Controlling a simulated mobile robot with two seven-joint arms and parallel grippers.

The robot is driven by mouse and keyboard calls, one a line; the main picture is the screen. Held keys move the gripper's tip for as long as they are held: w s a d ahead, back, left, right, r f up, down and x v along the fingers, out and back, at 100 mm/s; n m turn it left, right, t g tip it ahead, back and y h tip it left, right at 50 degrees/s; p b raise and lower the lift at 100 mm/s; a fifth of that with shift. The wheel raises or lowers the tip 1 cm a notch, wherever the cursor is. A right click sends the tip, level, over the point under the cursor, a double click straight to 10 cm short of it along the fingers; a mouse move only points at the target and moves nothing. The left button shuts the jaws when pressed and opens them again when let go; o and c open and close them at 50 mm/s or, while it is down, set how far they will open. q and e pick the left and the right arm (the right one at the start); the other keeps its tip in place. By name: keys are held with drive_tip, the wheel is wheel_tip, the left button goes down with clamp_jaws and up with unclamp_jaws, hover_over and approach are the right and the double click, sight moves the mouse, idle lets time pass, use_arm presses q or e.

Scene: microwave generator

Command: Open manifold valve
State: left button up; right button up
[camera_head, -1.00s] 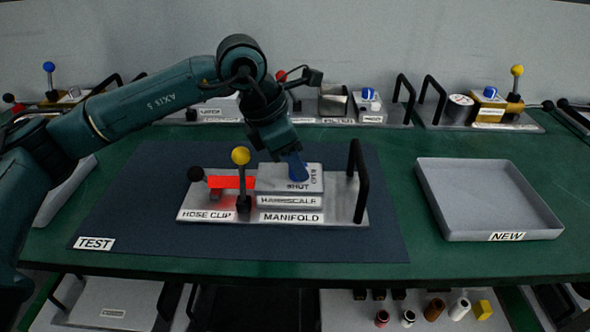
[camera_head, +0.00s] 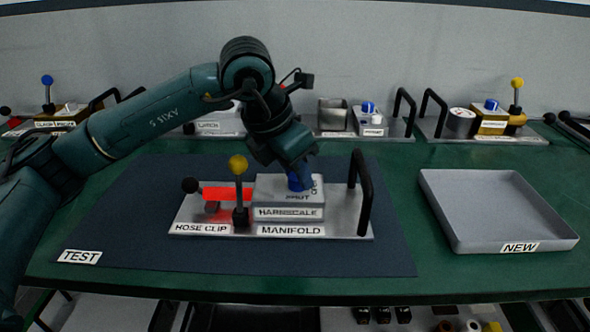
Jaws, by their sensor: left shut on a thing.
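The manifold (camera_head: 340,226) is a silver plate on the dark test mat, with a "MANIFOLD" label on its front. A grey block (camera_head: 275,190) on it carries a blue valve knob (camera_head: 300,182) and "SHUT" lettering, partly hidden by the gripper. My left gripper (camera_head: 302,172) comes down from above and is shut on the blue knob. A yellow-ball lever (camera_head: 238,166) stands upright at the plate's middle. A red strip (camera_head: 227,194) and a black ball (camera_head: 190,185) are at its left. My right gripper is out of view.
A black handle (camera_head: 361,195) rises at the plate's right end. A grey tray (camera_head: 448,230) labelled "NEW" lies to the right and looks empty. Several other units stand along the back of the green bench (camera_head: 400,160).

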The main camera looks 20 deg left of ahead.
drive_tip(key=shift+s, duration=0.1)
use_arm(q)
drive_tip(key=o, duration=1)
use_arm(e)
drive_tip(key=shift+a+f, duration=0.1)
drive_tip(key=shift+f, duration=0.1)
use_arm(q)
drive_tip(key=shift+r, duration=0.1)
drive_tip(key=shift+s+a+r, duration=0.1)
drive_tip(key=shift+r, duration=0.2)
drive_tip(key=v, duration=1.2)
drive_tip(key=shift+s+r, duration=0.15)
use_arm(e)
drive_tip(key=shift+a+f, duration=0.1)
use_arm(q)
drive_tip(key=shift+p, duration=0.3)
